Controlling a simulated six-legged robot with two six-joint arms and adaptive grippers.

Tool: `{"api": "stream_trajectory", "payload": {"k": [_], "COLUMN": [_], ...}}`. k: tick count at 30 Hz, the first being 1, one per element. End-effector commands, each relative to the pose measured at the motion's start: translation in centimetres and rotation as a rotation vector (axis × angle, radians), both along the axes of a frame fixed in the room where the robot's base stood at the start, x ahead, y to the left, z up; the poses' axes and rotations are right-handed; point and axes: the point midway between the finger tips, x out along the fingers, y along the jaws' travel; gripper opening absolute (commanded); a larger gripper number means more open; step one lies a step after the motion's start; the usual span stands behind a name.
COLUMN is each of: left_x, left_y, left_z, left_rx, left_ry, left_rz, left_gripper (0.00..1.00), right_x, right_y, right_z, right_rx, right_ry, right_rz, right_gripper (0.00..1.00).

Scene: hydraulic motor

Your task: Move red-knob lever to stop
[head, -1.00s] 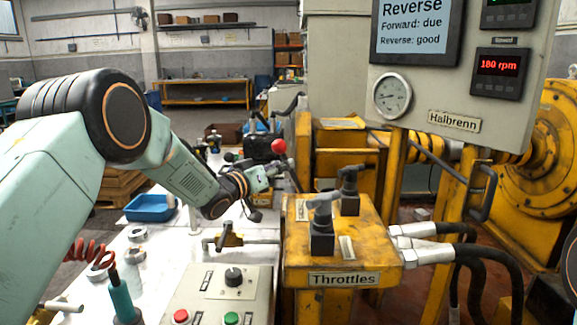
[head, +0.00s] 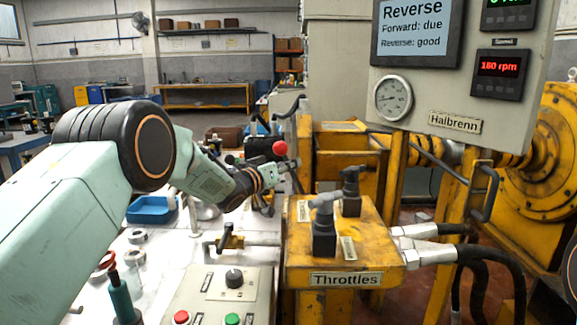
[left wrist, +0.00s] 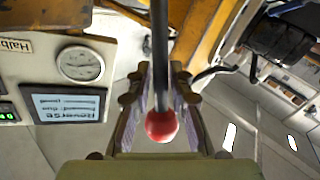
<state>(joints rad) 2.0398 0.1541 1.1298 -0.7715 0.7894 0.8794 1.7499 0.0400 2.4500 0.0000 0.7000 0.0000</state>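The red knob (head: 279,148) tops a dark lever left of the yellow frame in the head view. My left gripper (head: 288,168) is just below the knob. In the left wrist view, the red knob (left wrist: 162,127) lies between the two fingers, close to the palm. The dark lever rod (left wrist: 160,45) runs up between the fingertips (left wrist: 161,68). The fingers stand apart on either side of the rod, with narrow gaps; I see no firm grip. The lever's lower end is hidden in the head view. My right gripper is not in view.
A control box (head: 222,300) with red and green buttons is in front. A blue tray (head: 151,210) is on the white bench. The gauge panel (head: 455,85) hangs at upper right.

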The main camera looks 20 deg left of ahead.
Motion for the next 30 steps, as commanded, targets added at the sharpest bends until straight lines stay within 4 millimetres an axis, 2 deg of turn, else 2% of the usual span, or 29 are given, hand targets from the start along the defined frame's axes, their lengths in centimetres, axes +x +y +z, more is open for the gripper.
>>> {"api": "stream_trajectory", "payload": {"k": [1, 6, 23, 30], "left_x": [0.0, 0.0, 0.0, 0.2], "left_y": [0.0, 0.0, 0.0, -0.7], "left_z": [0.0, 0.0, 0.1, 0.6], "left_rx": [0.0, 0.0, 0.0, 0.052], "left_ry": [0.0, 0.0, -0.001, 0.013], "left_rz": [0.0, 0.0, 0.0, -0.001], "left_gripper": [0.14, 0.0, 0.0, 0.0], "right_x": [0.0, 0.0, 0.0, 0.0], "right_y": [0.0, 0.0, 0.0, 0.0], "right_z": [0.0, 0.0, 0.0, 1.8], "right_rx": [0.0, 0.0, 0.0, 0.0], "right_ry": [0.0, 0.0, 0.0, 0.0], "right_rz": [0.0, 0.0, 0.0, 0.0], "right_gripper": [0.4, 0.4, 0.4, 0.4]}}
